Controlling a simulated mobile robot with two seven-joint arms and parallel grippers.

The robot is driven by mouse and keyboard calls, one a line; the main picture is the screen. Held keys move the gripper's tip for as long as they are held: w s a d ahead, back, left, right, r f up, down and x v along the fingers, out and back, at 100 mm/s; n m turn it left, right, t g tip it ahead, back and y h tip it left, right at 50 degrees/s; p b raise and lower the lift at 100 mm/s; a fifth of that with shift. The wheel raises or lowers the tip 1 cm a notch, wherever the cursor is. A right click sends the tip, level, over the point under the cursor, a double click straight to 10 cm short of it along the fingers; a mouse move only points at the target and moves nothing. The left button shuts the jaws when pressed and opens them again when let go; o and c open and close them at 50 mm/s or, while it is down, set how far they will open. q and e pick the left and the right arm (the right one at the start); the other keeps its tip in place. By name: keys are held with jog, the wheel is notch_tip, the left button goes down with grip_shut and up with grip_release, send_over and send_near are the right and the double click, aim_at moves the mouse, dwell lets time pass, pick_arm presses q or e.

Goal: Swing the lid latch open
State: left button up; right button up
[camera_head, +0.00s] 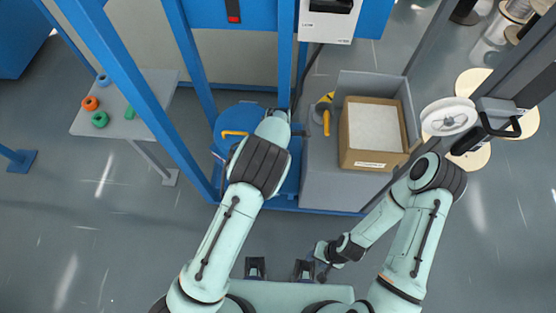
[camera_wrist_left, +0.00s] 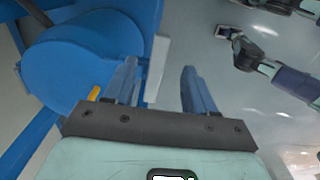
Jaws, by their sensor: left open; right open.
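A blue round lid (camera_head: 232,122) with a yellow handle (camera_head: 235,133) sits on the blue machine, left of my left wrist. In the left wrist view the blue drum-like body (camera_wrist_left: 78,72) fills the upper left. A pale grey bar (camera_wrist_left: 158,58), possibly the latch, stands at its edge. My left gripper (camera_wrist_left: 159,68) is open, with one finger on each side of the bar in the picture; I cannot tell whether either touches it. In the head view my left wrist hides most of this spot. My right gripper (camera_head: 320,262) is open and empty, low near my body.
A cardboard box (camera_head: 374,163) stands on a grey bench (camera_head: 322,185) right of the lid, beside a yellow tool (camera_head: 325,117). White spools (camera_head: 450,116) stand at the right. Blue posts (camera_head: 130,85) frame the left. A small table (camera_head: 135,125) holds coloured rings. The floor in front is clear.

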pick_arm(q)
jog(key=shift+r, duration=2.4)
jog(key=s+a+f+m+g, duration=0.2)
jog(key=s+a+f+m, duration=0.4)
jog(key=s+a+f, duration=0.85)
jog(key=s+d+m+h, duration=0.1)
jog(key=s+m, duration=0.1)
jog(key=s, duration=0.3)
jog(key=s+d+f+m+h, duration=0.1)
jog(key=s+d+m, duration=0.1)
jog(key=s, duration=0.4)
jog(key=s+d+f+m+t+h, duration=0.1)
jog(key=s+d+m, duration=0.1)
jog(key=s, duration=0.4)
jog(key=shift+s+f+m+h, duration=0.2)
jog(key=shift+f+m+h, duration=0.1)
jog(key=shift+m, duration=0.6)
jog(key=shift+a, duration=0.1)
